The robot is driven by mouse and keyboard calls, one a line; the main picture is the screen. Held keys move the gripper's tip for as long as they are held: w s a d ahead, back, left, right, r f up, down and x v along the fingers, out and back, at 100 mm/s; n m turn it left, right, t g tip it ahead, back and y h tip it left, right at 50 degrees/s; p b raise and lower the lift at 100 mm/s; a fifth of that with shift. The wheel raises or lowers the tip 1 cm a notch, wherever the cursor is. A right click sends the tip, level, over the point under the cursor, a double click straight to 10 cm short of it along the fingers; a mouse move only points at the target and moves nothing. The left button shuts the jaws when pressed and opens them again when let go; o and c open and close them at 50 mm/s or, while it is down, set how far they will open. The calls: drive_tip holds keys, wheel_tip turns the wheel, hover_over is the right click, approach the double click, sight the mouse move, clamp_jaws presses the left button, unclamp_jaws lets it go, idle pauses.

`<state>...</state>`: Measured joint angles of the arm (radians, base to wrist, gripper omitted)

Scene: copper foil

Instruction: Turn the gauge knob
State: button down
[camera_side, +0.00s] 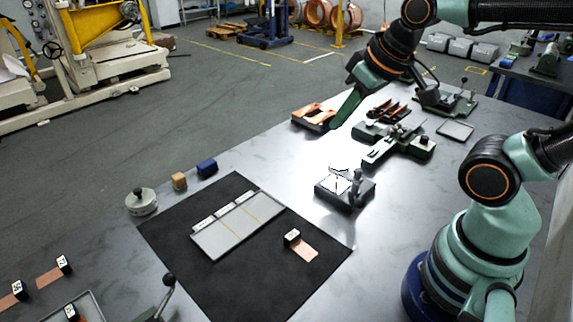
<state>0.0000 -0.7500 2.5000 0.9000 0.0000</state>
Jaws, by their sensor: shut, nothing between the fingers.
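A small dark instrument with a white top plate (335,184) stands on the table right of the black mat. It looks like the gauge. A grey upright part (356,184) at its right side may be the knob; the detail is too small to be sure. My gripper (335,123) is shut and empty. In the picture it is above and slightly left of the instrument, clearly apart from it, beside a tray of copper pieces. The fingertips are small here, and I cannot tell their exact height over the table.
The copper tray (308,118) is close to my gripper's left. Green fixtures (400,140) stand to its right. The black mat (165,232) bears a sectioned grey plate (232,236) and a tagged copper strip (305,250). Bare table lies between the copper tray and the instrument.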

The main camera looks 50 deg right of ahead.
drive_tip(key=c, duration=1.1)
unclamp_jaws()
drive_tip(key=o, duration=0.4)
drive_tip(key=shift+d+f, duration=0.1)
drive_tip(key=shift+d, duration=0.2)
drive_tip(key=shift+c, duration=0.2)
drive_tip(key=m+g, duration=0.5)
drive_tip(key=g, duration=0.1)
hover_over(358, 170)
wheel_tip(358, 170, down, 4)
drive_tip(key=f, duration=0.1)
wheel_tip(358, 170, down, 12)
drive_tip(key=shift+r, duration=0.25)
clamp_jaws()
